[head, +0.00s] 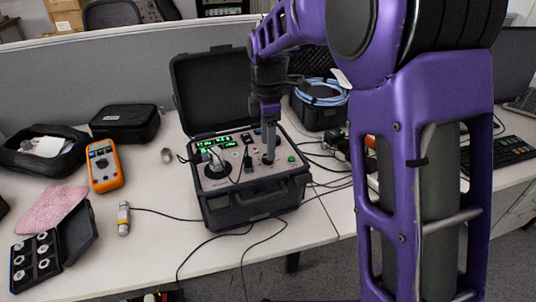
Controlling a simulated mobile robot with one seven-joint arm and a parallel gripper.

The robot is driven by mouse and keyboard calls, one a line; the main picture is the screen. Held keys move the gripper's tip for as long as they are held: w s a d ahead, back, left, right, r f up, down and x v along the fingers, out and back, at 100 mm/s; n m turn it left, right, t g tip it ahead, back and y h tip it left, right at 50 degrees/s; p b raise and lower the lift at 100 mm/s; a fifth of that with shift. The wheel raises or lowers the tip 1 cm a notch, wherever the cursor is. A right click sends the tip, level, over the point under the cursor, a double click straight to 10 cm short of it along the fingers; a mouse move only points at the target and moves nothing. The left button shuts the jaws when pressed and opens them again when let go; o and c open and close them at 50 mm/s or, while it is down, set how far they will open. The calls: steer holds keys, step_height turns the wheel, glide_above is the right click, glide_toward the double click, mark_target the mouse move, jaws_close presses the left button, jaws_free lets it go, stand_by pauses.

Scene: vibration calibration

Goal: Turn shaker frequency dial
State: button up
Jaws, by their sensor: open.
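The shaker unit sits in an open black case (249,208) on the desk, with its lid (207,95) raised at the back. Its light panel (232,178) carries green lit displays (212,133), a round dark mount (216,168) at the left, and small knobs and sockets. My gripper (269,150) points down over the right part of this panel, with its fingers at or just above the surface. The fingers overlap in this view, so the gap between them is hard to see. The frequency dial cannot be clearly picked out; the fingers may cover it. I cannot tell whether they touch anything.
An orange multimeter (104,166), a black pouch (125,122), a pink cloth (53,210) and a black box of round parts (40,256) lie to the left. Cables cross the desk front. A black bin with blue cable (322,97) stands behind right.

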steer(key=shift+f, duration=1.65)
jaws_close()
